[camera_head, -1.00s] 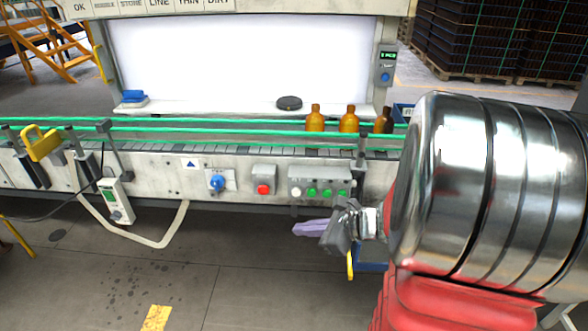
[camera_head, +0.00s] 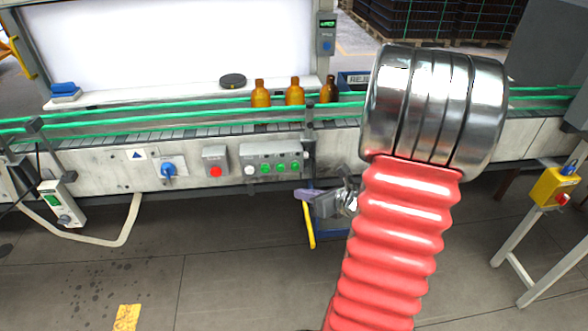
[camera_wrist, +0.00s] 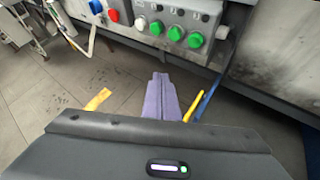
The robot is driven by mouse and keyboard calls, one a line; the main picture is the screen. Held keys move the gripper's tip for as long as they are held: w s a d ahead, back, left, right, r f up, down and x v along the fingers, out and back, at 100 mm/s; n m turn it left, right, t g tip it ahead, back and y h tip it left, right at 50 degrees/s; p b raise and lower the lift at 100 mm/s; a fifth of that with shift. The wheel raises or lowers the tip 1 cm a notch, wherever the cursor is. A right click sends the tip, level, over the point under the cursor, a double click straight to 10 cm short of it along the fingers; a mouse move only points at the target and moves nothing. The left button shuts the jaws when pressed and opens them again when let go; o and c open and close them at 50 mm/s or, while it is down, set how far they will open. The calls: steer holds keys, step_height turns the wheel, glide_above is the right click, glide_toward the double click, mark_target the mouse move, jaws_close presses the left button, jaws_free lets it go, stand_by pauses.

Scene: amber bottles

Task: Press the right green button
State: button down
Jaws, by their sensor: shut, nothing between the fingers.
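The grey control box (camera_head: 258,150) on the conveyor's front panel carries a white button (camera_head: 250,170) and a row of green buttons. The right green button (camera_head: 295,166) is at the right end of the row. It is also the rightmost green button (camera_wrist: 195,40) in the wrist view. My gripper (camera_head: 302,194) is shut and empty, with pale purple fingers, below the right part of the box. In the wrist view my shut fingers (camera_wrist: 161,76) point toward the box, below the green buttons, with a visible gap between.
A red button (camera_head: 215,171) and a blue rotary switch (camera_head: 168,170) sit left of the box. Amber bottles (camera_head: 294,93) stand on the conveyor above, behind green rails. A yellow bar (camera_head: 309,228) hangs below my gripper. Open floor lies in front.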

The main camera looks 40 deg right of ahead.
steer(key=w+d, duration=0.4)
steer(key=w, duration=0.2)
steer(key=shift+w+d, duration=0.25)
steer(key=shift+w, duration=0.1)
steer(key=shift+w+d, duration=0.5)
steer(key=shift+w, duration=0.1)
stand_by(3.1)
steer(key=shift+s, duration=0.1)
steer(key=shift+s+a, duration=0.5)
steer(key=shift+s, duration=0.1)
stand_by(0.4)
steer(key=shift+s+a, duration=0.7)
steer(key=shift+s, duration=0.35)
steer(key=shift+s+a, duration=0.7)
steer(key=shift+s, duration=0.35)
